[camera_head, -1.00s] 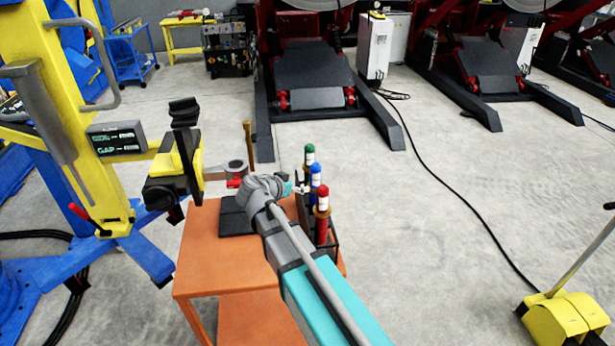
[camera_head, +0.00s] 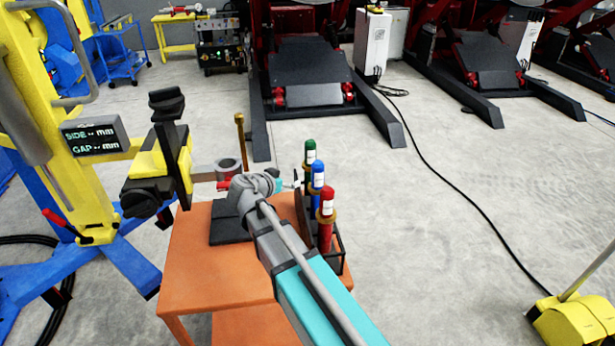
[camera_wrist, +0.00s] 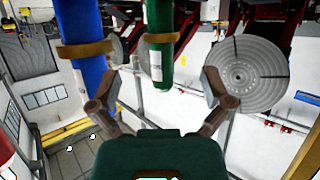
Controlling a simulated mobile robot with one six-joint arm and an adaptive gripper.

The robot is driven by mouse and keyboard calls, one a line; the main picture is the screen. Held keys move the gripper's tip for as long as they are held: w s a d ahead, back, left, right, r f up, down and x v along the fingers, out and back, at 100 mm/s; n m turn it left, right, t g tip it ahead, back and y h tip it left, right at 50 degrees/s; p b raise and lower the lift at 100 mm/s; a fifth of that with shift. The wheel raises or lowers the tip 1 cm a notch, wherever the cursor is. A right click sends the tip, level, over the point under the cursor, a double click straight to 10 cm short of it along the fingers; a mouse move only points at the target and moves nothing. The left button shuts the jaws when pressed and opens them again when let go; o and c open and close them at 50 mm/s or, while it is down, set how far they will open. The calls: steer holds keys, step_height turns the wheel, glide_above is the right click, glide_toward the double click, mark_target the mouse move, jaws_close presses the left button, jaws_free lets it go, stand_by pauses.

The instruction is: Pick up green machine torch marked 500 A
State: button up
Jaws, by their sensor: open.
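The green torch (camera_head: 310,152) stands upright, farthest back of three torches in a dark rack on the orange cart. It has a white label, too small to read, and a brass-coloured collar. In the wrist view the green torch (camera_wrist: 160,45) hangs from the top edge, roughly centred between my spread fingers. My gripper (camera_wrist: 158,88) is open and empty, with no visible contact on the torch. In the head view my gripper (camera_head: 291,184) is small and partly hidden by my wrist, just left of the rack. Whether the torch is fully between the fingertips in depth I cannot tell.
The blue torch (camera_head: 317,175) stands close in front of the green one, and the red torch (camera_head: 326,205) nearest. The blue torch (camera_wrist: 82,40) is beside my left finger in the wrist view. The orange cart (camera_head: 205,260) carries the rack (camera_head: 339,258). A yellow-blue column (camera_head: 85,190) stands left.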

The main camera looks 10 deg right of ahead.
mark_target(307, 172)
steer(key=b+x, duration=0.2)
steer(key=x, duration=0.4)
steer(key=shift+w+d+f+b, duration=0.1)
steer(key=shift+w+f+b, duration=0.1)
steer(key=shift+b, duration=0.2)
steer(key=shift+x, duration=0.75)
steer(key=shift+d+r, duration=0.1)
steer(key=shift+b+x, duration=1.15)
steer(key=shift+x, duration=1.15)
steer(key=shift+w+d+f, duration=0.2)
steer(key=shift+w+d, duration=0.05)
steer(key=shift+w, duration=0.05)
